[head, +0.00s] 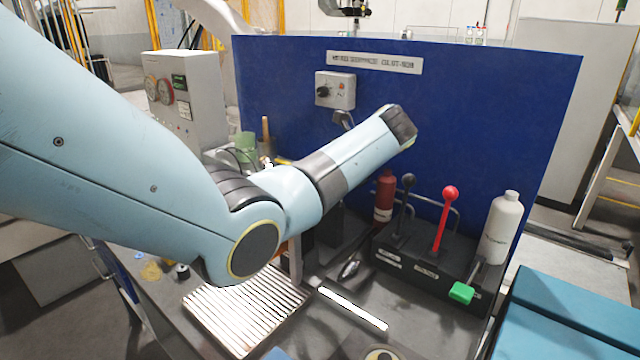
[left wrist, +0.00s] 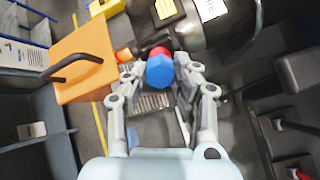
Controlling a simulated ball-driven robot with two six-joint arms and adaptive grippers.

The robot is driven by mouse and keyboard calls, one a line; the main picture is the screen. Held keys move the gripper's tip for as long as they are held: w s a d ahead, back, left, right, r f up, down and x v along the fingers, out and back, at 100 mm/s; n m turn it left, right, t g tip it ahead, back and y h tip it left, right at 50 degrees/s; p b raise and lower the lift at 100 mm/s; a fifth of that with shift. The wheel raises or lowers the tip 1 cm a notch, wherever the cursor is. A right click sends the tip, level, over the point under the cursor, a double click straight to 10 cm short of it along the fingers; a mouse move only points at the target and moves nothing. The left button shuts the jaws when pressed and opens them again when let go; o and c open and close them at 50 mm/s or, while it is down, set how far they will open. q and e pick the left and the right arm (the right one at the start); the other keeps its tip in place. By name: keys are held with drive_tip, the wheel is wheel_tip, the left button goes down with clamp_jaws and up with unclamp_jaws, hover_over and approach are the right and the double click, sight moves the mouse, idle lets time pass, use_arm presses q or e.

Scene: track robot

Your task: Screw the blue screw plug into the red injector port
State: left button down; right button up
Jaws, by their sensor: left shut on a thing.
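The blue screw plug (left wrist: 160,72) is in the middle of the left wrist view, between the fingers of my left gripper (left wrist: 158,80), which is shut on it. The red injector port (left wrist: 159,51) shows as a red edge directly behind the plug, lined up with it. The plug covers most of the port, so I cannot tell whether they touch or how deep the plug sits. In the head view my left arm hides the gripper, plug and port.
A lever box with black, red (head: 446,222) and green (head: 461,293) handles stands at the right of the bench, beside a white bottle (head: 502,228). A blue panel (head: 480,130) rises behind. A ribbed metal plate (head: 235,315) lies in front. An orange block (left wrist: 85,65) is left of the gripper.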

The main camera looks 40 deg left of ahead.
use_arm(q)
drive_tip(key=m, duration=0.6)
drive_tip(key=shift+m, duration=0.3)
drive_tip(key=c, duration=0.9)
unclamp_jaws()
drive_tip(key=shift+c, duration=1.3)
drive_tip(key=n, duration=0.9)
drive_tip(key=shift+n, duration=1.5)
